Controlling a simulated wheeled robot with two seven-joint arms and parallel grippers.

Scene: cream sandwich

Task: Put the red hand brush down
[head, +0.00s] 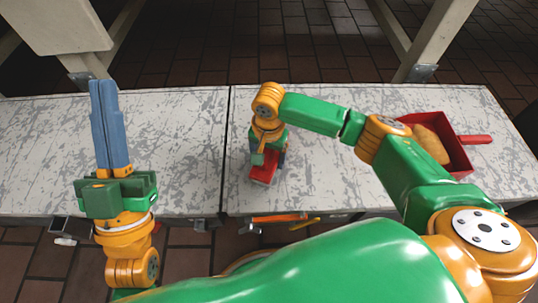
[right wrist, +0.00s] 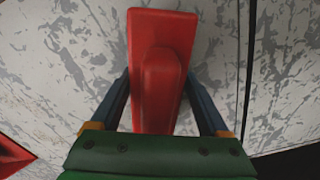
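The red hand brush (head: 264,169) is at the table's front middle, just right of the seam, below my right gripper (head: 268,155). A pale strip shows along its lower edge. In the right wrist view the red brush (right wrist: 162,75) lies lengthwise between the two blue fingers of my right gripper (right wrist: 160,90). The fingertips meet its two sides, so the gripper looks shut on it. I cannot tell whether the brush touches the table. My left gripper (head: 106,85) points away from me over the left table, its blue fingers together with nothing between them.
A red dustpan-like tray (head: 463,163) with a tan, bread-like piece (head: 431,144) stands on the right table (head: 340,190). Its handle points right. An orange-handled item (head: 278,218) is at the front edge. The left table top (head: 185,150) is clear.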

